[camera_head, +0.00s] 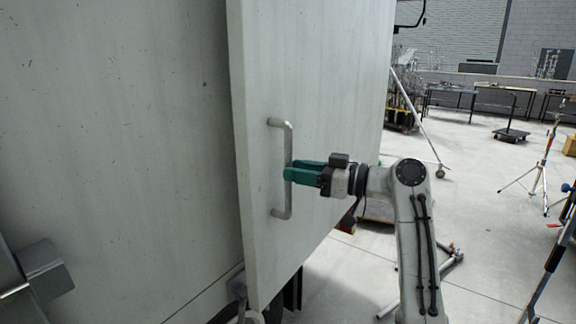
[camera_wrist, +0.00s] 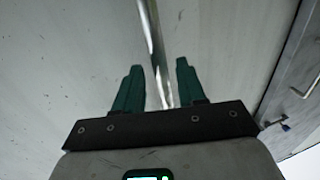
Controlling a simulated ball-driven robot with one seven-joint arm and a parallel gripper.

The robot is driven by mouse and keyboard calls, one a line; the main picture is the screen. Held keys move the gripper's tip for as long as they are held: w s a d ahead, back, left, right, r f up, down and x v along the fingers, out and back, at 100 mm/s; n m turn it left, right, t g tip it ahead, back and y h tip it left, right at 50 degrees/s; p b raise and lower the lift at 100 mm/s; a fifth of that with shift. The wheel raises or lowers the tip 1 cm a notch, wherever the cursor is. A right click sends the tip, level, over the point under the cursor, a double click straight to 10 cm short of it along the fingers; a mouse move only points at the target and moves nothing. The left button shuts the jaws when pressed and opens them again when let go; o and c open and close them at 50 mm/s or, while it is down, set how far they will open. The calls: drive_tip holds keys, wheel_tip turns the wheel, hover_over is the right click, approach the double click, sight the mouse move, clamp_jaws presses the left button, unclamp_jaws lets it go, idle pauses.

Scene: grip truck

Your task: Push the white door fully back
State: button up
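The white door (camera_head: 330,75) fills the middle of the head view, standing upright at an angle to the large pale truck panel on its left. Its near vertical edge faces me. A grey metal bar handle (camera_head: 281,212) is mounted upright on the door. My gripper (camera_head: 290,169) is at the middle of the handle, with green fingers. In the wrist view, my gripper (camera_wrist: 159,66) has its fingers apart, and the handle (camera_wrist: 152,30) runs between them with gaps on both sides. The door surface (camera_wrist: 80,50) lies behind.
The pale truck panel (camera_head: 120,120) fills the left. A metal bracket (camera_head: 45,270) juts out at lower left. Tripod stands (camera_head: 545,165) and an orange box (camera_head: 570,145) are at right. Tables (camera_head: 450,92) and a low cart (camera_head: 511,134) stand farther back. Open floor lies between.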

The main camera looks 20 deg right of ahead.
drive_tip(key=shift+x, duration=1.45)
clamp_jaws()
drive_tip(key=shift+d, duration=0.1)
